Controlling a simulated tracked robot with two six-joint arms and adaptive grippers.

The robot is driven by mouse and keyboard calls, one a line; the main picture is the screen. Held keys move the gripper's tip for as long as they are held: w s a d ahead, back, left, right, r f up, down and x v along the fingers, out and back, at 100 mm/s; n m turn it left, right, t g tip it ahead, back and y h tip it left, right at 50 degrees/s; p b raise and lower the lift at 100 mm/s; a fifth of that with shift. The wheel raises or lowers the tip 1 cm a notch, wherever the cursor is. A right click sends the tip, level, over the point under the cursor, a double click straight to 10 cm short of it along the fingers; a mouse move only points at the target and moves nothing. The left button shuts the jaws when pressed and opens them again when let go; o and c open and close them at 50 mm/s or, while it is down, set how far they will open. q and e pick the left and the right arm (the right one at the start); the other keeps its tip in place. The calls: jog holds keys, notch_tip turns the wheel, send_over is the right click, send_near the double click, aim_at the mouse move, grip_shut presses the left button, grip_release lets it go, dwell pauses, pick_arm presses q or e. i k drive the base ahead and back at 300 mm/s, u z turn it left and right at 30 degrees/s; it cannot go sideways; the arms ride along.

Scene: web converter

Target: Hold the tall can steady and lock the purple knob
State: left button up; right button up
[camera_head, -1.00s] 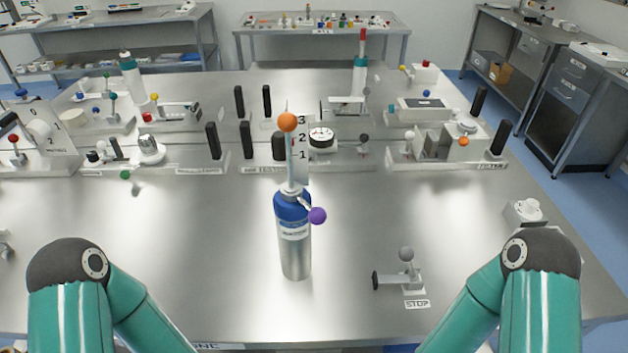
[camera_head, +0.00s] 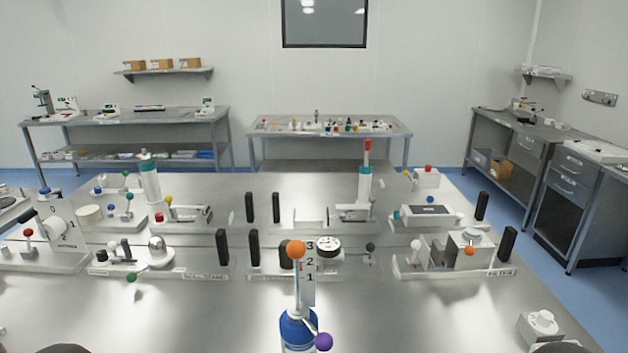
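The tall can (camera_head: 293,331) stands upright at the front middle of the steel table, blue at its shoulder. Its lower part is cut off by the bottom edge of the view. A thin stem rises from its top and ends in an orange ball (camera_head: 296,249). The purple knob (camera_head: 323,342) sticks out to the right of the can's top on a short lever. Only dark bits of my arms show at the bottom edge. Neither of my grippers is in view, and nothing is seen touching the can or the knob.
Behind the can stands a numbered plate (camera_head: 309,274) with a round dial (camera_head: 328,247). Several black upright posts and small fixtures with coloured balls fill the table's middle and back. A white knobbed block (camera_head: 541,325) sits at the front right. Bare steel lies on both sides of the can.

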aim_at(323, 341)
jog(key=z, duration=0.05)
jog(key=k, duration=0.9)
jog(key=i, duration=0.45)
